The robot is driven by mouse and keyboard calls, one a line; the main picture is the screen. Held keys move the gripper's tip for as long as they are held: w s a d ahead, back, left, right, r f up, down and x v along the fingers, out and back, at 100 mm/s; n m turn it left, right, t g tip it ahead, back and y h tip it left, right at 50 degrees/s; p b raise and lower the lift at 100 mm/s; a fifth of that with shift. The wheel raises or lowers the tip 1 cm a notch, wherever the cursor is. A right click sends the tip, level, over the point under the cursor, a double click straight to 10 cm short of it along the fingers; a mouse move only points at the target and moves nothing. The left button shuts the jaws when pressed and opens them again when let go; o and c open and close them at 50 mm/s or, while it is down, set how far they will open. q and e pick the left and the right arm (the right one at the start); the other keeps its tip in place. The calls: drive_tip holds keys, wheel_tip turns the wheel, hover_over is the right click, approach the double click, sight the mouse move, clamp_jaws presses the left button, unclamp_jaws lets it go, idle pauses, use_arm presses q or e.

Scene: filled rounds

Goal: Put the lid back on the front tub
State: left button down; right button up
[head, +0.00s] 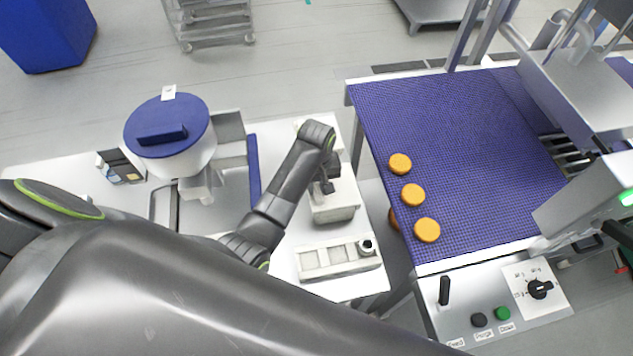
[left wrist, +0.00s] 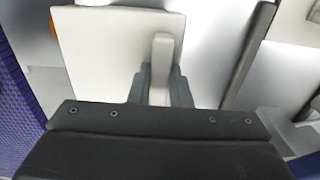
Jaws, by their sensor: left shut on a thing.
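My left gripper (head: 328,187) points down over the worktop. It is shut on the upright bar handle (left wrist: 161,62) of a pale square lid (left wrist: 105,45), which fills the upper left of the left wrist view. In the head view the pale lid (head: 345,190) is over a light grey tub (head: 335,214), and my gripper partly covers it. I cannot tell whether the lid rests on the tub's rim or hangs just above it. My right gripper is not in view.
A pale tray (head: 312,260) with compartments stands in front of the tub. A blue conveyor belt (head: 460,130) with several orange rounds (head: 413,194) is at the right, across a gap. A hopper with a blue lid (head: 150,112) stands at the left. A pale object shows behind my wrist.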

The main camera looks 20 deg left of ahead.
use_arm(q)
drive_tip(key=shift+p, duration=0.5)
idle(0.6)
drive_tip(key=shift+f, duration=0.2)
idle(0.6)
drive_tip(key=c, duration=1.3)
unclamp_jaws()
drive_tip(key=shift+o, duration=0.7)
drive_tip(key=o, duration=0.4)
drive_tip(key=shift+r, duration=3.45)
